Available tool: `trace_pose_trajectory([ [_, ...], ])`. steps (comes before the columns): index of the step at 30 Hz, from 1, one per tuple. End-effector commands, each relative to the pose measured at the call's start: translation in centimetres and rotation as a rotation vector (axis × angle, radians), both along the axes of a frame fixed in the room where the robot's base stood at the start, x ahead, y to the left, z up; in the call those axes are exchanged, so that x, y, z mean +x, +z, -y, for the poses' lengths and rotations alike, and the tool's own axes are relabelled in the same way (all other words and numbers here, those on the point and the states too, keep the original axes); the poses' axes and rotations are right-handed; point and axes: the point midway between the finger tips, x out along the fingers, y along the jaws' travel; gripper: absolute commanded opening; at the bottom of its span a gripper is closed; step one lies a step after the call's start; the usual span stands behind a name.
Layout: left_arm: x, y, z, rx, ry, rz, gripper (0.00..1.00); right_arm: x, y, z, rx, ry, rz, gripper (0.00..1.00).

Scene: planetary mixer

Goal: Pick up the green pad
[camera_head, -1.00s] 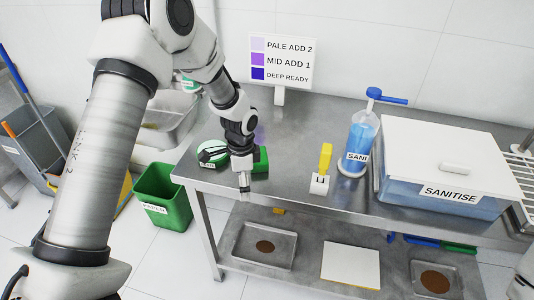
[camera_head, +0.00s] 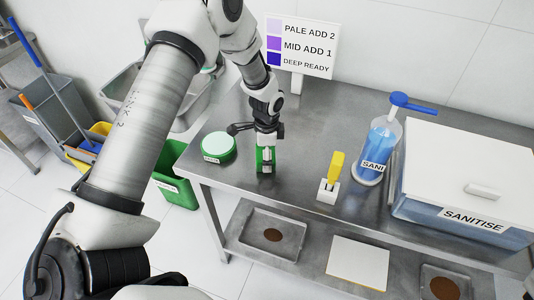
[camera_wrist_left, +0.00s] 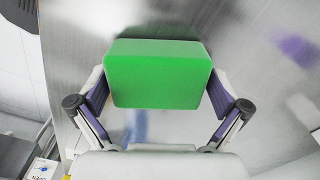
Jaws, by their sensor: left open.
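The green pad (camera_wrist_left: 158,74) is a bright green block on the steel table. In the left wrist view it sits between the two fingers of my left gripper (camera_wrist_left: 157,100), one purple-faced finger on each side. The fingers are open; whether they touch its sides I cannot tell. In the head view my left gripper (camera_head: 266,160) points down over the pad (camera_head: 261,153), which is partly hidden behind it. My right gripper is not in view.
A yellow-handled item (camera_head: 330,178), a sanitiser bottle (camera_head: 379,148) and a SANITISE tub (camera_head: 460,190) stand to the right. A colour sign (camera_head: 301,45) is behind. A green bin (camera_head: 178,182) stands below the left edge.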

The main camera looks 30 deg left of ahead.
Motion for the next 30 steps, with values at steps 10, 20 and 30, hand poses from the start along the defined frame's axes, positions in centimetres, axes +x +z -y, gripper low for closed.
trace_pose_trajectory([
  [10, 0.0, 0.0, 0.0, 0.000, 0.000, 0.000, 0.54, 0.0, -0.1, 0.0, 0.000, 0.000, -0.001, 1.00],
  [20, 0.0, 0.2, 0.0, -0.001, 0.000, 0.001, 0.53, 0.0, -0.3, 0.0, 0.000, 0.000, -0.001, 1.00],
  [30, -0.3, 3.4, 0.6, 0.000, -0.003, 0.000, 0.53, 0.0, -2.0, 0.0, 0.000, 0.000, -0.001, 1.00],
])
